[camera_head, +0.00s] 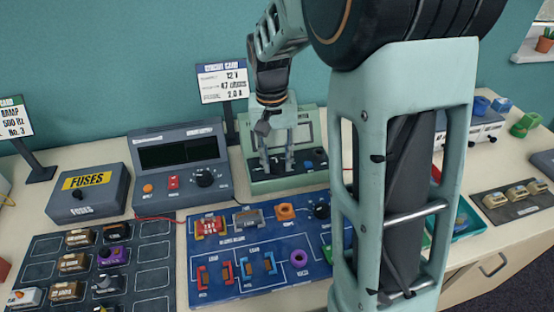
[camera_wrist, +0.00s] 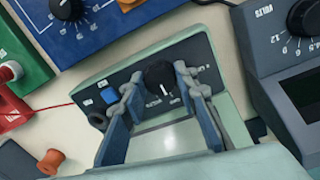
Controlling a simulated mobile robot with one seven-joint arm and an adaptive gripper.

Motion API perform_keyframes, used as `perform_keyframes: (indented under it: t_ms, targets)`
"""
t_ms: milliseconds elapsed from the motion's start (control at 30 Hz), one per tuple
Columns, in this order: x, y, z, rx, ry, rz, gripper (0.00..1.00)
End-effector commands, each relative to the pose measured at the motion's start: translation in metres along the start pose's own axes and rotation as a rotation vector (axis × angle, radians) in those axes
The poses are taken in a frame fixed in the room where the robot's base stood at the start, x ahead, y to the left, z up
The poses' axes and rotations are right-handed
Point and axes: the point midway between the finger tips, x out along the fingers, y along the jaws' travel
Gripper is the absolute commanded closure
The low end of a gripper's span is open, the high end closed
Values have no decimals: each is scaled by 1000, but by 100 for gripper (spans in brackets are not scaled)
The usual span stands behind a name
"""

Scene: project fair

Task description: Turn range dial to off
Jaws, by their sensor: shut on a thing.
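The range dial (camera_wrist: 160,77) is a black knob with a white pointer mark, on the dark panel of a pale green meter (camera_head: 256,186). The fingers hide the dial in the head view. A blue button (camera_wrist: 108,95) and a black socket (camera_wrist: 97,118) sit beside it.
A grey power supply (camera_head: 180,155) with its own black knob stands just left of the meter. A blue circuit board (camera_head: 225,285) lies in front. A circuit card sign (camera_head: 222,82) stands behind. My arm blocks part of the table on the right.

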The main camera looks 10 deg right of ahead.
Motion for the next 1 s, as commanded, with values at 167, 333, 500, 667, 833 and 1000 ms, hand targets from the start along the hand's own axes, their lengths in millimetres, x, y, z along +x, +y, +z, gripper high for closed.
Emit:
perform_keyframes:
  t_ms: [167, 333, 500, 667, 833, 1000]
  targets:
    - [0, 0, 0, -1, 2, 0, 64]
    - [0, 0, 0, -1, 1, 0, 54]
    - [0, 0, 0, -2, 1, 0, 54]
    - [-12, 0, -1, -2, 4, -1, 54]
    - [-46, 0, -2, -1, 7, -2, 54]
    - [-82, 0, -1, -1, 6, -1, 54]
